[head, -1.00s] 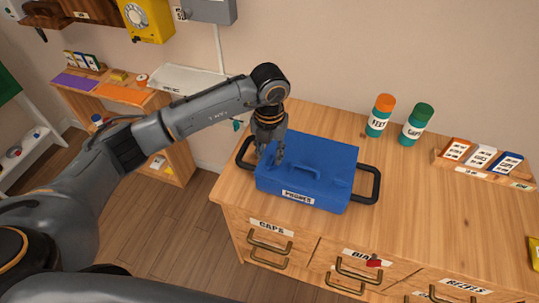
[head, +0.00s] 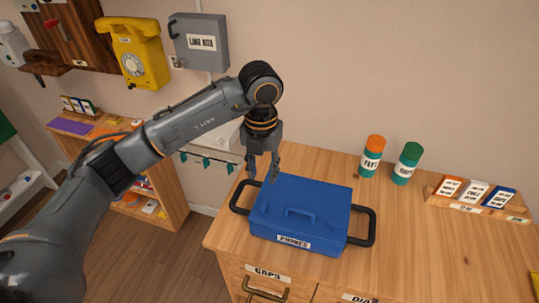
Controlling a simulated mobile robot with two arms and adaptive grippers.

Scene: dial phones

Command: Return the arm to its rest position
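My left arm comes in from the left, and its gripper (head: 263,176) hangs pointing down over the back left corner of the blue box. The fingers look apart, with nothing seen between them. The blue box (head: 318,200), labelled "PHONES", has its lid closed and stands on the wooden cabinet top (head: 430,245). It has a handle on the lid and a black handle at each side. My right gripper is not in view.
Two bottles, one orange-capped (head: 371,158) and one green-capped (head: 407,165), stand behind the box. A wooden card rack (head: 477,198) is at the right. A yellow dial phone (head: 137,55) and a grey box (head: 201,43) hang on the wall. The cabinet top right of the blue box is clear.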

